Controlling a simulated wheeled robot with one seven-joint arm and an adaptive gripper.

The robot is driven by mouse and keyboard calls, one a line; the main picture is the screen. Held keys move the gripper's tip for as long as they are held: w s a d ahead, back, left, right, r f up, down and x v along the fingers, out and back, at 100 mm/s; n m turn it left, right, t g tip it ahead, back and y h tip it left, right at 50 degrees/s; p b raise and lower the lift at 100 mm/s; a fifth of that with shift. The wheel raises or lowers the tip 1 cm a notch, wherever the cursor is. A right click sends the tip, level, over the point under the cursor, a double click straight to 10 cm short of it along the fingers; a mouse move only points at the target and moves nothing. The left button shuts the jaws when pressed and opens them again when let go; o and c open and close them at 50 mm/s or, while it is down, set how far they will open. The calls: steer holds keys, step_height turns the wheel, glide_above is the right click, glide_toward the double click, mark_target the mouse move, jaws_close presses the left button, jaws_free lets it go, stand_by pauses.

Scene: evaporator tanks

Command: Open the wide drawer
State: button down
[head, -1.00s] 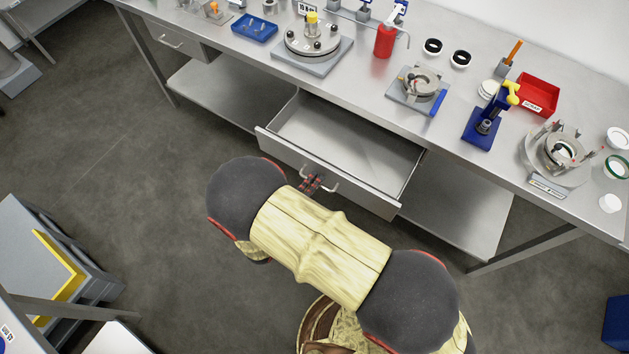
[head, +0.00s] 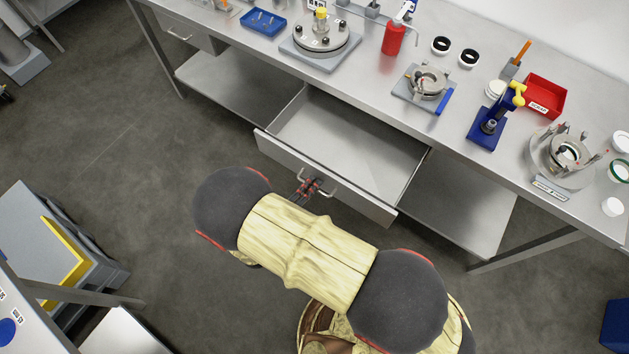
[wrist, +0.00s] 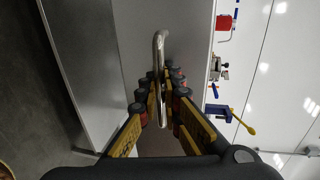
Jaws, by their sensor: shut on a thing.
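The wide drawer (head: 352,138) under the bench is pulled well out, and its empty grey inside shows in the head view. Its front panel (head: 367,203) carries a metal bar handle (head: 327,189). My gripper (head: 308,189) is at the handle in the head view, partly hidden by my arm. In the wrist view, the handle (wrist: 159,65) runs between the fingers of my gripper (wrist: 164,95), which is shut on it.
The bench top (head: 350,65) above holds a red bottle (head: 394,38), a blue clamp stand (head: 488,126) and a red tray (head: 545,97). A lower shelf (head: 455,215) lies right of the drawer. A grey case (head: 45,245) stands at the left; floor between is clear.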

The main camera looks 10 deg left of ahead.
steer(key=shift+f, duration=0.1)
steer(key=c, duration=2.3)
jaws_free()
steer(key=v, duration=0.7)
steer(key=shift+s+a, duration=0.1)
steer(key=shift+s, duration=0.15)
